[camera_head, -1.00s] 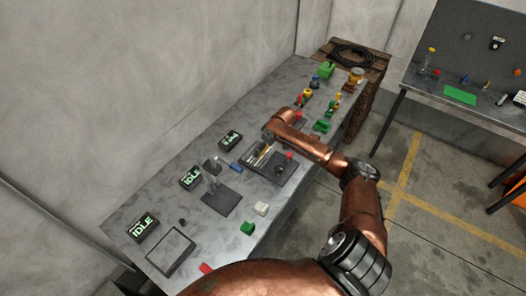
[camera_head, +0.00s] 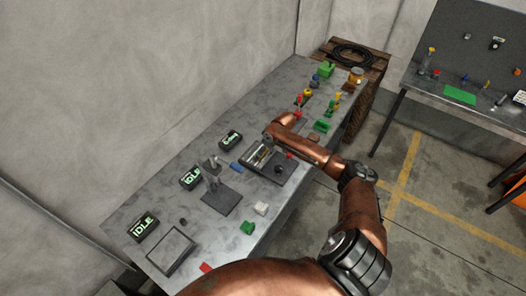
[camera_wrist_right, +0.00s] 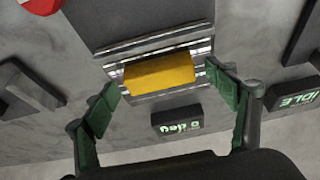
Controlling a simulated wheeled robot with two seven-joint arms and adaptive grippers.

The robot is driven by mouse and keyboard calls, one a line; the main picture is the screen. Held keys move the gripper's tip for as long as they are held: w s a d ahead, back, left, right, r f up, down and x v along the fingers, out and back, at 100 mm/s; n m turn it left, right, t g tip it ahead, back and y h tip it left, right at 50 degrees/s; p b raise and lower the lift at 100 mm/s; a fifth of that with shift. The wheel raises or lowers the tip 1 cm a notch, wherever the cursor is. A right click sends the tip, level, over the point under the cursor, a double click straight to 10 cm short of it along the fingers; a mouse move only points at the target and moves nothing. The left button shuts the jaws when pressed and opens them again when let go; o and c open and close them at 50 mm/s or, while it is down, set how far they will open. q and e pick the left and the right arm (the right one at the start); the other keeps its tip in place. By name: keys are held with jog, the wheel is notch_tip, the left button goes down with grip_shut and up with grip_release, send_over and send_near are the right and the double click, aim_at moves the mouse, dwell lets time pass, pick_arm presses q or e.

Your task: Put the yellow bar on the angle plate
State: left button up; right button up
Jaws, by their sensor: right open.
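The yellow bar (camera_wrist_right: 160,74) lies across shiny metal rails (camera_wrist_right: 150,42) on a dark board in the right wrist view. My right gripper (camera_wrist_right: 163,80) is open, with one green finger at each end of the bar and a small gap visible on both sides. In the head view the board (camera_head: 276,177) is partly covered by my right arm, and the bar is hard to make out. A grey upright bracket on a dark base plate (camera_head: 221,202) stands to its left; it may be the angle plate, but I cannot tell for sure. My left gripper is not in view.
Several black displays stand along the wall side, one (camera_head: 231,139) near the board. A blue block (camera_head: 236,168) lies close by. A white block (camera_head: 261,208), a green block (camera_head: 247,228) and an empty frame (camera_head: 171,252) are nearer. Coloured parts crowd the far end.

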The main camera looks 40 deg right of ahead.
jog(key=v, duration=1.2)
dwell(1.0)
